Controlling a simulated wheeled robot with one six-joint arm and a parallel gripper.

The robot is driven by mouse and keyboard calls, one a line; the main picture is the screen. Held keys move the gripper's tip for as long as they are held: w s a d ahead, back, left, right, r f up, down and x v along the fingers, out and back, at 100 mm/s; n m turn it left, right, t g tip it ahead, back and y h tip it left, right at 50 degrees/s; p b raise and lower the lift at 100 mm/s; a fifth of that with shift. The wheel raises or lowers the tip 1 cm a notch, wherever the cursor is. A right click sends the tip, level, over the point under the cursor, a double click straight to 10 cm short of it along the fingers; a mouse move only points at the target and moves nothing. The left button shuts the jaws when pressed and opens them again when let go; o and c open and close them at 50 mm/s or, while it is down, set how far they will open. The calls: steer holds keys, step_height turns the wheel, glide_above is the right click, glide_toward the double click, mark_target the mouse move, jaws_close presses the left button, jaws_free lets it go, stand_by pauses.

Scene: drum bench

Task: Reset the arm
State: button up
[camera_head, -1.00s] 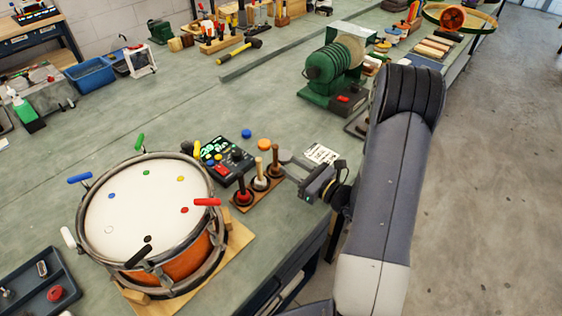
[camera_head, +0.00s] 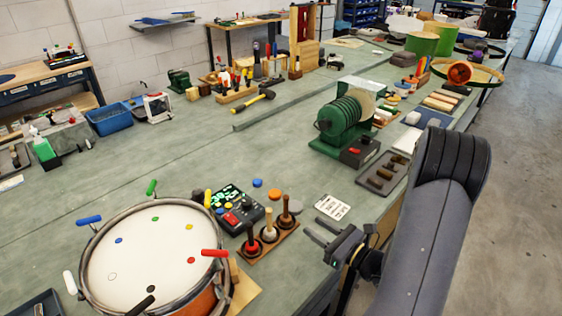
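My gripper (camera_head: 324,232) shows at the lower middle right, at the end of my dark grey arm. Its two dark fingers point left over the bench edge, with a gap between them and nothing held. It is right of a wooden stand (camera_head: 268,243) bearing several upright handled tools, and below a white printed card (camera_head: 332,207). A drum (camera_head: 150,258) with a white head and coloured handles around its rim stands at the lower left. A black control box (camera_head: 236,208) with a green display lies between the drum and the stand.
A green grinder-like machine (camera_head: 342,125) stands on the bench (camera_head: 290,170) further back. A dark tray (camera_head: 383,176) lies beside it. A yellow-headed hammer (camera_head: 253,103) and a tool rack (camera_head: 237,94) are at the back. The bench middle is clear; floor (camera_head: 515,210) shows at right.

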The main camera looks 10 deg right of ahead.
mark_target(286, 217)
steer(key=p+x, duration=0.2)
steer(key=x, duration=0.9)
steer(key=shift+w+a, duration=0.15)
steer(key=shift+a, duration=0.05)
steer(key=shift+f, duration=0.15)
steer(key=shift+r, duration=0.45)
